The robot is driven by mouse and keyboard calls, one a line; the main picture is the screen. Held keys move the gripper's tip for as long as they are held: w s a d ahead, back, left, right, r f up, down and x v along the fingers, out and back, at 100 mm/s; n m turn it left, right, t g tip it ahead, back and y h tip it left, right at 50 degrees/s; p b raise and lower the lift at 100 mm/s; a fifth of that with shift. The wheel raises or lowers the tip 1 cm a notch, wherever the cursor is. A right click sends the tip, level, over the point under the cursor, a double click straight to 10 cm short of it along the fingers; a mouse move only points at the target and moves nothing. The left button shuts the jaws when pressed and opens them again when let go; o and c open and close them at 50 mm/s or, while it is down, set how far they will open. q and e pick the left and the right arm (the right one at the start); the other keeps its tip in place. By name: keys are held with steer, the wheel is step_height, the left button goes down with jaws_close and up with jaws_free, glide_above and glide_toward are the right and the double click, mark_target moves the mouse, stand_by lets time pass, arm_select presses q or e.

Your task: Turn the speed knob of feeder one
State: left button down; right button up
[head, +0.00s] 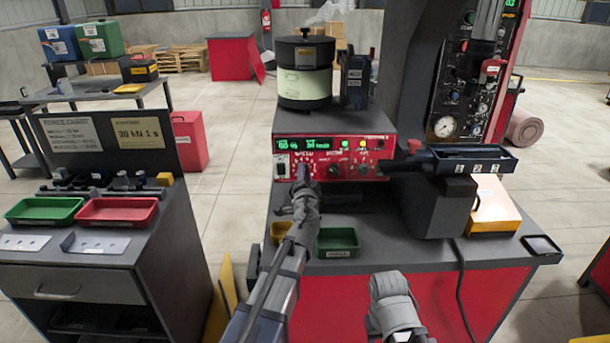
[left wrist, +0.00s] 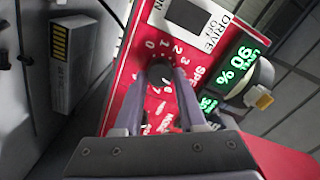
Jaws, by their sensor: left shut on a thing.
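The red control panel (head: 330,160) of the feeder is on the bench, under the bowl (head: 305,85). The panel has a green lit display (head: 330,143) and a row labelled SPEED. In the left wrist view the dark round speed knob (left wrist: 160,72) sits inside a ring of printed numbers. My left gripper (left wrist: 162,88) is shut on this knob, one finger on each side. In the head view my left gripper (head: 303,182) reaches the panel's lower left and hides the knob. My right gripper (head: 388,288) is low in front of the bench, apart from the panel; its fingers are not clear.
A drive switch (left wrist: 188,17) is close to the knob. A green tray (head: 338,241) lies on the bench below the panel. A dark chute (head: 470,160) juts out to the right. A side cabinet with green and red trays (head: 117,211) stands at left.

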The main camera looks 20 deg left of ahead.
arm_select(q)
steer(key=shift+c, duration=2.4)
jaws_free()
steer(key=shift+s, duration=0.1)
steer(key=v, duration=0.7)
steer(key=shift+s, duration=0.3)
steer(key=shift+d, duration=0.15)
